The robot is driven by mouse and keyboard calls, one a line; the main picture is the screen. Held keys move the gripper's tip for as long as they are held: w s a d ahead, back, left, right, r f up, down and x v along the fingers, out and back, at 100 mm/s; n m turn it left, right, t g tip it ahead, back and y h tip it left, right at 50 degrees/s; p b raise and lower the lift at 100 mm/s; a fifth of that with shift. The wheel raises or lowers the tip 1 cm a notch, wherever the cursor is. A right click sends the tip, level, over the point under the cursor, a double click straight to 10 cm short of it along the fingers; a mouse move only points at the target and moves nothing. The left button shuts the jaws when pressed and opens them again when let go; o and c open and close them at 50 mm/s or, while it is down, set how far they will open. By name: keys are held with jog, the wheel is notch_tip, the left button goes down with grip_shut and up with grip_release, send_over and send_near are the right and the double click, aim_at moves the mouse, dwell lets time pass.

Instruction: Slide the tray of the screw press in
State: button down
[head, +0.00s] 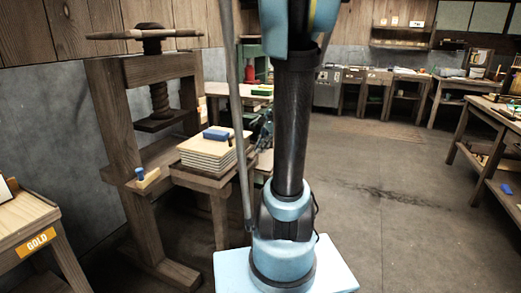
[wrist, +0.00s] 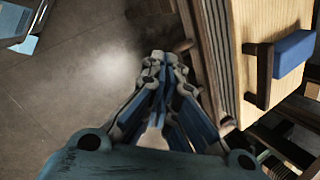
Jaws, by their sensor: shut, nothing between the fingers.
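The wooden screw press (head: 125,135) stands at the left in the head view, with its screw (head: 158,100) and plate raised above the bed. A stack of pale boards (head: 212,153) sits on the wooden support right of the press posts, outside the frame. I cannot tell which part is the sliding tray. A blue handle on dark brackets (head: 216,134) is fixed on the top board; in the wrist view this handle (wrist: 293,53) is at the right. My gripper (wrist: 165,60) is shut and empty, beside the stack's edge (wrist: 211,60) and apart from the handle. My arm hides part of the head view.
A small wooden block with a blue knob (head: 143,179) is at the press's front. A table labelled GOLD (head: 40,240) stands at lower left. Workbenches (head: 395,80) line the back wall and the right side. The floor (head: 390,190) between them is open.

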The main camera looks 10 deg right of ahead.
jog(key=w+d+f+m+t+y, duration=0.2)
jog(key=w+d+f+m+y, duration=0.15)
jog(key=w+d+m, duration=1.2)
jog(key=w+a+f+n, duration=0.4)
jog(key=w+a+f, duration=0.3)
jog(key=a, duration=0.3)
jog(key=shift+w+f, duration=0.35)
jog(key=shift+w, duration=0.4)
jog(key=shift+a+h, duration=0.1)
jog(key=shift+h, duration=0.15)
